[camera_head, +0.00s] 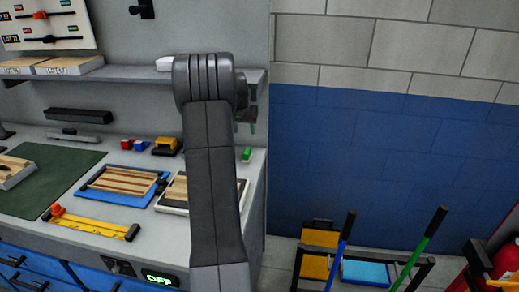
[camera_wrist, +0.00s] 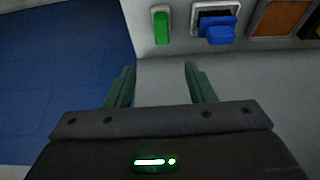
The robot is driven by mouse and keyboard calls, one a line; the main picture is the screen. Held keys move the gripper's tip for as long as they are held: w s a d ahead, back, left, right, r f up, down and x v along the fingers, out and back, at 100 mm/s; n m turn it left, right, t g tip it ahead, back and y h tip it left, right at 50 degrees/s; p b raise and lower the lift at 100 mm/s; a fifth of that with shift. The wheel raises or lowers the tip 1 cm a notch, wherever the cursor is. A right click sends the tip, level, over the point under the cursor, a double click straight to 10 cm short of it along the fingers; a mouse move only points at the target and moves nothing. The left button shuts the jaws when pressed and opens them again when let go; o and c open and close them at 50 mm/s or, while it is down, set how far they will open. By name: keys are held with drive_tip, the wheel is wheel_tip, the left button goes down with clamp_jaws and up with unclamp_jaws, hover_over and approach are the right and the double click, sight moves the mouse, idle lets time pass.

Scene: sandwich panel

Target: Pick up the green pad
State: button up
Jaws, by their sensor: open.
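The green pad (camera_head: 246,154) is a small block on the right end of the grey bench in the head view. In the wrist view the green pad (camera_wrist: 161,28) stands out near the top, on a pale surface. My gripper (camera_wrist: 160,76) is open, with its two green fingers apart and nothing between them. The pad shows beyond the fingertips, roughly in line with the gap and apart from them. In the head view my gripper (camera_head: 246,122) hangs over the bench's right end, above the pad, partly hidden by my arm.
A blue block (camera_wrist: 218,30) sits right of the pad in the wrist view. A shelf (camera_head: 130,74) runs above.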

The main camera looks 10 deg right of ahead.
drive_tip(key=p, duration=0.1)
hover_over(247, 151)
drive_tip(key=s, duration=0.2)
drive_tip(key=f, duration=0.7)
drive_tip(key=shift+w+a+f, duration=0.15)
drive_tip(key=shift+a+f, duration=0.1)
drive_tip(key=shift+f, duration=0.05)
drive_tip(key=shift+a+p+x, duration=0.15)
drive_tip(key=shift+p+x, duration=0.4)
drive_tip(key=shift+x, duration=0.75)
drive_tip(key=shift+a+p+x, duration=0.15)
drive_tip(key=shift+p+x, duration=0.35)
drive_tip(key=shift+x, duration=0.85)
drive_tip(key=shift+f, duration=0.1)
clamp_jaws()
